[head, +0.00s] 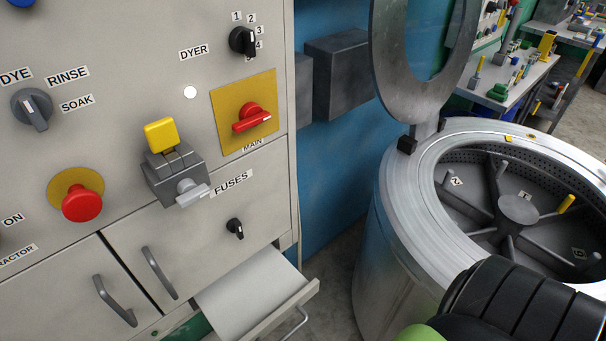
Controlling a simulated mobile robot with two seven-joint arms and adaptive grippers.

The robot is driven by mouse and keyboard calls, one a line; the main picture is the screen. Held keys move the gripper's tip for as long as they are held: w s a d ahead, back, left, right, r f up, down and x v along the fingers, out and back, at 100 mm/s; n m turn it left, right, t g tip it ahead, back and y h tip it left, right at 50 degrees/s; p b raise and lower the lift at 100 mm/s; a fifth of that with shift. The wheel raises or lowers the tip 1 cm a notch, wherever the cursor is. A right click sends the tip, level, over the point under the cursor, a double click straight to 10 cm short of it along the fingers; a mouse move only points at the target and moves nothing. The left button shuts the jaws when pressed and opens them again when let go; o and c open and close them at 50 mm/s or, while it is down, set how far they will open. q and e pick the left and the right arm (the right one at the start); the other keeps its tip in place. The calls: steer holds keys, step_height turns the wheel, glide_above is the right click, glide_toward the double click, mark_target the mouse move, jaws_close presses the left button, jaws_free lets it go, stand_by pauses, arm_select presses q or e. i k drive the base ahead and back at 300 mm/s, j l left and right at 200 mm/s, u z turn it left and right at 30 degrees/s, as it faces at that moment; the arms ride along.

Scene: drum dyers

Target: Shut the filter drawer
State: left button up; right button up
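The filter drawer (284,310) is at the bottom centre of the head view, under the grey control cabinet (210,240). It stands pulled out, and its pale flat inside shows. Its front edge faces lower right, with a metal handle (296,325) partly cut off by the bottom of the picture. Neither gripper shows in the view.
A round metal drum machine (400,240) stands to the right, its ring lid (385,75) raised. A black ribbed part, apparently mine, fills the lower right corner. Floor (335,262) shows between cabinet and drum. Cabinet door handles (158,272) stick out left of the drawer.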

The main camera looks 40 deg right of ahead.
mark_target(259, 299)
steer(key=z, duration=0.9)
